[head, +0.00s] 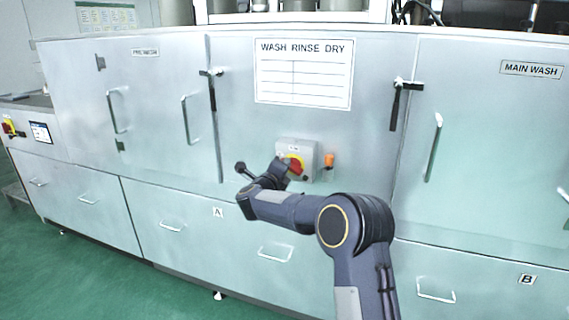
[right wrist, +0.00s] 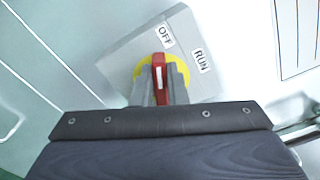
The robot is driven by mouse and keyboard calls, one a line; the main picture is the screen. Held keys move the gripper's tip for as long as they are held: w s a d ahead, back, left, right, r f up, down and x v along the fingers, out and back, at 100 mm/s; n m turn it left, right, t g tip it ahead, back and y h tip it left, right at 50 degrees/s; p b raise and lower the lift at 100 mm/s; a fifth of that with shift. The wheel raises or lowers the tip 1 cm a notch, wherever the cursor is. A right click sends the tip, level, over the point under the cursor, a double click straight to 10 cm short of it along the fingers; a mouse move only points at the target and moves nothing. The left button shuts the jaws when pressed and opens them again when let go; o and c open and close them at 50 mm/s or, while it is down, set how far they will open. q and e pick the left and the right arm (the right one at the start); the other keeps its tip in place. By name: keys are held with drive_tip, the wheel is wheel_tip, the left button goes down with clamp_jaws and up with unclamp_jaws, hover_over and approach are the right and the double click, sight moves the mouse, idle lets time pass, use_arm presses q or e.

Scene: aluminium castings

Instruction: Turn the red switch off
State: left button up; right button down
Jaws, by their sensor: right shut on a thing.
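The red switch (head: 295,165) sits on a yellow disc on a grey box (head: 311,150) on the front of the washing machine. In the right wrist view the red switch handle (right wrist: 159,72) stands between the fingers of my right gripper (right wrist: 160,88), which is shut on it. Labels OFF (right wrist: 165,36) and RUN (right wrist: 201,61) are on the box face. The handle points to the upper side, nearer OFF than RUN in that view. In the head view my right gripper (head: 284,170) is at the switch, partly hidden by its wrist. My left gripper is not in view.
An orange-topped part (head: 328,160) is just right of the switch box. Door handles (head: 398,105) and drawer handles (head: 276,254) stick out from the steel front. Another red and yellow switch (head: 9,127) is at the far left. Green floor (head: 95,285) is clear.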

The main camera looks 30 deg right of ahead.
drive_tip(key=n+p, duration=0.1)
drive_tip(key=n, duration=0.1)
drive_tip(key=f+n, duration=0.1)
drive_tip(key=n, duration=0.1)
drive_tip(key=shift+w+a+n+p, duration=0.1)
drive_tip(key=shift+n+p, duration=0.25)
drive_tip(key=shift+n, duration=0.05)
idle(0.4)
drive_tip(key=c, duration=1.4)
unclamp_jaws()
drive_tip(key=shift+c, duration=0.2)
drive_tip(key=v, duration=0.7)
drive_tip(key=shift+s+a+b, duration=0.25)
drive_tip(key=shift+s+b, duration=0.05)
drive_tip(key=shift+b, duration=0.15)
